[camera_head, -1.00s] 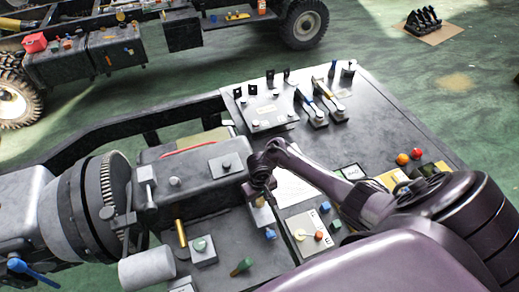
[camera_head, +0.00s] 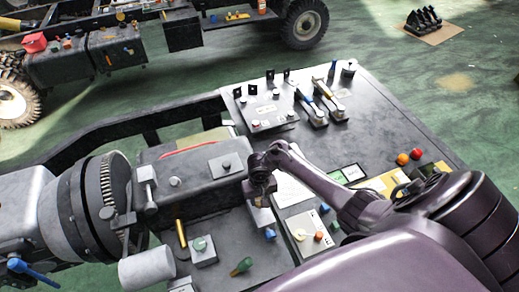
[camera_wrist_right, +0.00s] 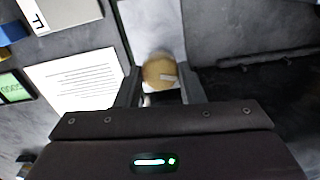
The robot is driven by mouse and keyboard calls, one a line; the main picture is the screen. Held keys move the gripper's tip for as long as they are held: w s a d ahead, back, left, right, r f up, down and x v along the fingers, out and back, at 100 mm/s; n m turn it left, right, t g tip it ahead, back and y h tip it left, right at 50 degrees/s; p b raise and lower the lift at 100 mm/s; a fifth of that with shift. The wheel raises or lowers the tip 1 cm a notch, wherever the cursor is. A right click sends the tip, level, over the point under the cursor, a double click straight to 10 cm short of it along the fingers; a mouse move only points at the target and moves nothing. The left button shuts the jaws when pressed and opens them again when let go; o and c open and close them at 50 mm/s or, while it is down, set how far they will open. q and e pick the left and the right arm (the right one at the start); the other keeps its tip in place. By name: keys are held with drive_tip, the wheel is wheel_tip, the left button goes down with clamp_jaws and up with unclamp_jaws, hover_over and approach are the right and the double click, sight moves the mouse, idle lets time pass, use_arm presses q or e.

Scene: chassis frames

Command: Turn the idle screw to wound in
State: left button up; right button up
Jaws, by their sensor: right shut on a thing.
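The idle screw, as I take it, is a round brass-coloured head (camera_wrist_right: 160,72) with a pale slot mark across it. In the right wrist view it sits between the two fingers of my right gripper (camera_wrist_right: 160,88), which is shut on it. In the head view my right gripper (camera_head: 261,192) points down over a small grey block (camera_head: 262,217) on the chassis deck. The screw itself is hidden there by the gripper. My left gripper is not in view.
A printed white sheet (camera_wrist_right: 75,84) and a small green display (camera_wrist_right: 13,88) lie beside the gripper. A pale panel (camera_head: 305,232) with coloured knobs is close to its right. Levers (camera_head: 315,110) stand farther back. A large toothed wheel (camera_head: 113,195) is at left.

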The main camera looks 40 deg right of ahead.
sight(259, 200)
drive_tip(key=o, duration=1)
wheel_tip(259, 200, up, 7)
drive_tip(key=shift+w+a+f, duration=0.1)
drive_tip(key=shift+a+f, duration=0.05)
drive_tip(key=shift+f, duration=0.05)
drive_tip(key=shift+r, duration=0.6)
